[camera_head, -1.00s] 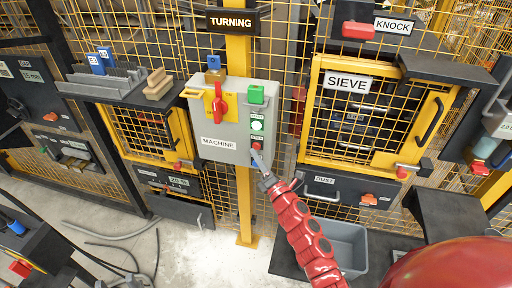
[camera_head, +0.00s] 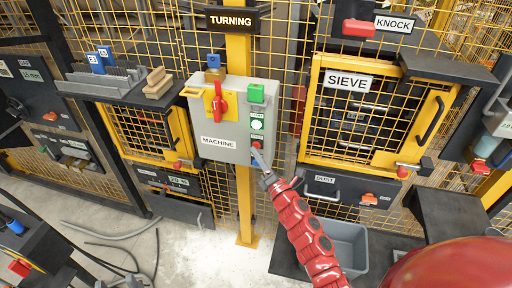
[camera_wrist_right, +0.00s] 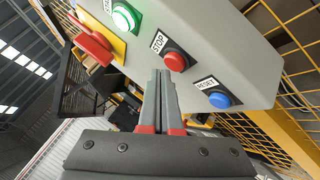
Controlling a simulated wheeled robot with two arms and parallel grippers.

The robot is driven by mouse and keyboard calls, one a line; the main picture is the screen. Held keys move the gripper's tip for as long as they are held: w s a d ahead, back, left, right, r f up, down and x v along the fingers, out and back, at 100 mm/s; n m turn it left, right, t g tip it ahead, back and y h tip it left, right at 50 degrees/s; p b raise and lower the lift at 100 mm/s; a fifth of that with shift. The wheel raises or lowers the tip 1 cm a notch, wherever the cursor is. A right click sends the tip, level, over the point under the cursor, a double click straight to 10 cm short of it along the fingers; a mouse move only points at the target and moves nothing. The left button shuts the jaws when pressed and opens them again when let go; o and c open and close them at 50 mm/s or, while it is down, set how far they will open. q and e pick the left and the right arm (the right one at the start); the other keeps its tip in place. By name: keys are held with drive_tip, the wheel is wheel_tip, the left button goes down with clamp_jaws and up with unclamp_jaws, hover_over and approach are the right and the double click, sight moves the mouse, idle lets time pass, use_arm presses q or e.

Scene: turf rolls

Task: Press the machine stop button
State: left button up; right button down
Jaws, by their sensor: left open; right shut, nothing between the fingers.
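The grey machine control box (camera_head: 232,115) hangs on a yellow post and is labelled MACHINE. Its red stop button (camera_head: 256,145) is low on the right side; in the right wrist view the red button (camera_wrist_right: 174,62) sits beside a STOP label. My right gripper (camera_head: 258,155) is shut and empty just below this button. In the right wrist view its fingertips (camera_wrist_right: 161,72) point at the box face, close beside the stop button; I cannot tell whether they touch it. My left gripper is not in view.
A lit green start button (camera_wrist_right: 124,17) and a blue reset button (camera_wrist_right: 218,99) flank the stop button. A red switch handle (camera_head: 217,103) is on the box. A lit TURNING sign (camera_head: 231,20) hangs above. A yellow SIEVE cage (camera_head: 315,100) stands to the right.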

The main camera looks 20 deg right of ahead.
drive_tip(key=shift+w+d, duration=0.1)
drive_tip(key=shift+w, duration=0.1)
drive_tip(key=shift+w+d+b, duration=0.2)
drive_tip(key=shift+w+b, duration=0.1)
idle(0.8)
drive_tip(key=shift+s, duration=0.1)
drive_tip(key=shift+s+a+b, duration=0.3)
drive_tip(key=shift+s+a, duration=0.1)
drive_tip(key=shift+s, duration=0.2)
drive_tip(key=s+a, duration=0.1)
drive_tip(key=s, duration=0.1)
drive_tip(key=s+a+b, duration=0.1)
drive_tip(key=s, duration=0.1)
drive_tip(key=shift+a, duration=0.4)
